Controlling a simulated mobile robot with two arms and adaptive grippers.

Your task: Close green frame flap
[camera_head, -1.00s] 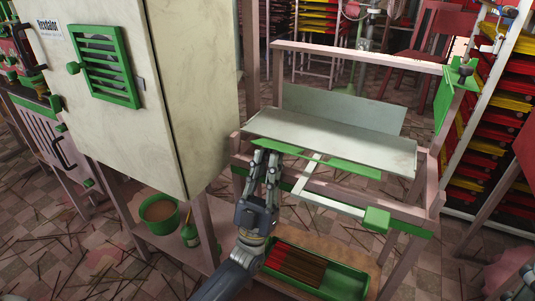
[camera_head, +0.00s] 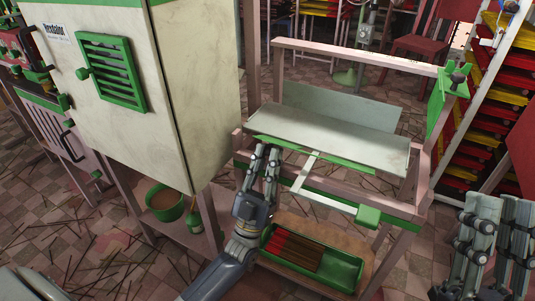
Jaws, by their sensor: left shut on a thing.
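The green frame flap is a pale grey-white panel (camera_head: 330,137) with a green strip (camera_head: 325,155) under its front edge. It sits tilted in the pinkish frame at centre right. My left gripper (camera_head: 265,154) is at the flap's front left corner, its fingers pointing up at the green strip. It is shut on the flap's edge; the fingers partly hide the contact. My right gripper (camera_head: 497,212) is at the lower right, away from the frame, fingers up, apart and empty.
The pale cabinet (camera_head: 185,100) stands close to the left of the frame. Below lies a green tray (camera_head: 343,271) with brown sticks. A green bowl (camera_head: 165,204) is on the lower shelf. A rack of red and yellow trays (camera_head: 480,120) stands at right.

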